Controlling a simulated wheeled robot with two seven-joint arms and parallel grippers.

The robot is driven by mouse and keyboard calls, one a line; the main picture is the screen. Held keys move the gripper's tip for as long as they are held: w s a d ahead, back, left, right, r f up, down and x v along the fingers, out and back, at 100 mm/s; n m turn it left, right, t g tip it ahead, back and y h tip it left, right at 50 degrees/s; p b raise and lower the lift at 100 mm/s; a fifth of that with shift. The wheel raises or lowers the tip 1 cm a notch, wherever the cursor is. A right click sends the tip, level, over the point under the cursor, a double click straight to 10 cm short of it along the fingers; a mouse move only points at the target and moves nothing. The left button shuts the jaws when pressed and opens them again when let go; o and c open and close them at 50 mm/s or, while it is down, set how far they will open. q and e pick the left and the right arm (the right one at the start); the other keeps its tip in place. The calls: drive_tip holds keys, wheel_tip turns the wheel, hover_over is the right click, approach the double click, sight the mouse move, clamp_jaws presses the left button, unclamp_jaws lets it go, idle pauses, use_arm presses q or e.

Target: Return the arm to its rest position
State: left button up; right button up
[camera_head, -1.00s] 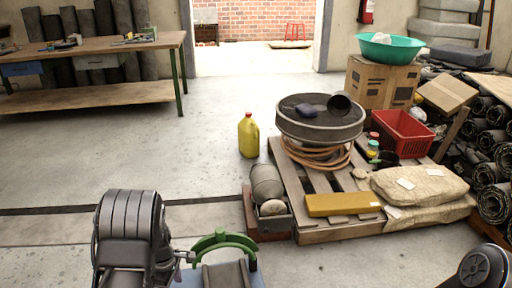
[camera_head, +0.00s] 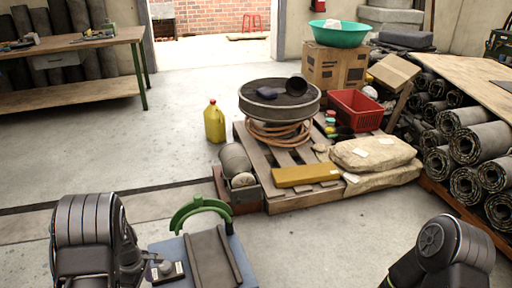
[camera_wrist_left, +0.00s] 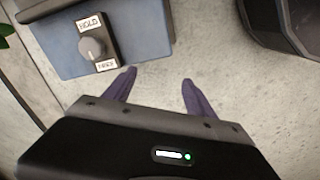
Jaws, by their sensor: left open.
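My left arm (camera_head: 88,235) comes in at the lower left of the head view, beside a blue stand (camera_head: 240,262) with a green curved piece (camera_head: 200,208) and a dark grey trough. In the left wrist view my left gripper (camera_wrist_left: 156,88) has its two purple-grey fingers apart, with nothing between them. They are over bare floor, just past the edge of the blue stand (camera_wrist_left: 150,30). A grey knob (camera_wrist_left: 92,48) on a plate marked "HOLD" is close to the left finger. My right arm (camera_head: 440,250) shows at the lower right; its gripper is out of frame.
A pallet (camera_head: 290,204) carries a round dark tub (camera_head: 262,107), a red crate (camera_head: 352,112) and sacks (camera_head: 375,153). A yellow jug (camera_head: 214,124) stands beside it. Rolled sheets (camera_head: 480,145) fill a rack at right. A workbench (camera_head: 70,95) is at left.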

use_arm(q)
drive_tip(key=s+d+f+m+t, duration=0.1)
drive_tip(key=s+d+f+m, duration=0.3)
drive_tip(key=d+m, duration=0.25)
drive_tip(key=s+d+f+m+t, duration=0.1)
drive_tip(key=s+d+f+m, duration=0.2)
drive_tip(key=d+f+m, duration=0.3)
drive_tip(key=s+d+r+m+g+h, duration=0.1)
drive_tip(key=s+d+m+h, duration=0.1)
drive_tip(key=s+d, duration=0.6)
drive_tip(key=s+d+r+m+g+h, duration=0.1)
drive_tip(key=s+d+r+m+h, duration=0.1)
drive_tip(key=s+d, duration=0.6)
wheel_tip(320, 180, up, 19)
drive_tip(key=w+d+p, duration=0.2)
drive_tip(key=p, duration=1.7)
drive_tip(key=shift+f+n, duration=0.15)
drive_tip(key=shift+n, duration=0.2)
